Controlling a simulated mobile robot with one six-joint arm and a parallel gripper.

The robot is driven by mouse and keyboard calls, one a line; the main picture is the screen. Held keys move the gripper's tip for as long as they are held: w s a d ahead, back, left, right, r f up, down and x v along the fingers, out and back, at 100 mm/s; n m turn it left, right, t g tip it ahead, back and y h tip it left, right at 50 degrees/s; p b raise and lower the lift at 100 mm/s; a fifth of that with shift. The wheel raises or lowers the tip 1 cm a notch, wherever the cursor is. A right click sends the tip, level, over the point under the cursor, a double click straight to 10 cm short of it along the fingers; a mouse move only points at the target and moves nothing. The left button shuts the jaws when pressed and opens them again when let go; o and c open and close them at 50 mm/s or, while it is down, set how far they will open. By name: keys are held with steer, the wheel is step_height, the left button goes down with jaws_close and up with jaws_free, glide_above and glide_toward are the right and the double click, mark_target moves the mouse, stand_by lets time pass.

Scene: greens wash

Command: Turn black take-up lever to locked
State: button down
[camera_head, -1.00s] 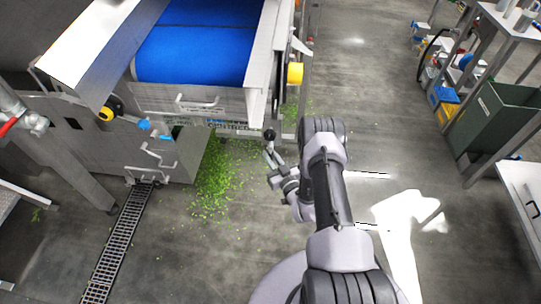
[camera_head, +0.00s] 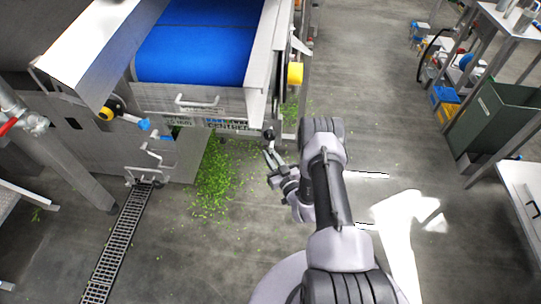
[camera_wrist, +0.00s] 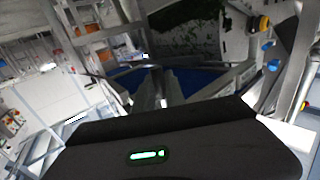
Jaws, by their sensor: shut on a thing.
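The black take-up lever shows as a round black knob (camera_head: 268,134) at the lower right corner of the conveyor's end, beside a labelled plate (camera_head: 228,124). My gripper (camera_head: 270,154) is just below the knob, its fingers pointing up toward it, and is shut on the lever. The fingers hide much of the lever's shaft. In the wrist view, my pale fingers (camera_wrist: 158,88) stand above the dark gripper body, in front of the blue belt (camera_wrist: 198,82); the lever cannot be made out between them there.
The steel conveyor (camera_head: 195,105) with its blue belt stands ahead. Green leaf scraps (camera_head: 215,180) lie on the floor below, beside a floor drain (camera_head: 118,240). A green bin (camera_head: 490,118) stands right; the floor between is clear.

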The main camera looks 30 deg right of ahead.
steer(key=shift+w+a+m+t, duration=0.15)
steer(key=shift+w+m+t, duration=0.05)
steer(key=shift+m+t, duration=0.1)
steer(key=shift+w+a+r+m+t, duration=0.1)
steer(key=shift+w+a+m+t, duration=0.15)
steer(key=shift+m, duration=0.25)
steer(key=shift+a+r+m+t, duration=0.1)
steer(key=shift+m+t, duration=0.25)
steer(key=shift+m, duration=0.15)
steer(key=c, duration=1.4)
jaws_free()
steer(key=shift+s+f, duration=0.1)
steer(key=s+p, duration=0.1)
steer(key=s, duration=0.4)
steer(key=s+f+p, duration=0.1)
steer(key=s+p, duration=0.1)
steer(key=s, duration=0.4)
steer(key=s+f+p, duration=0.1)
steer(key=s+p, duration=0.1)
steer(key=s, duration=0.4)
steer(key=shift+a+f, duration=0.2)
steer(key=shift+f, duration=0.05)
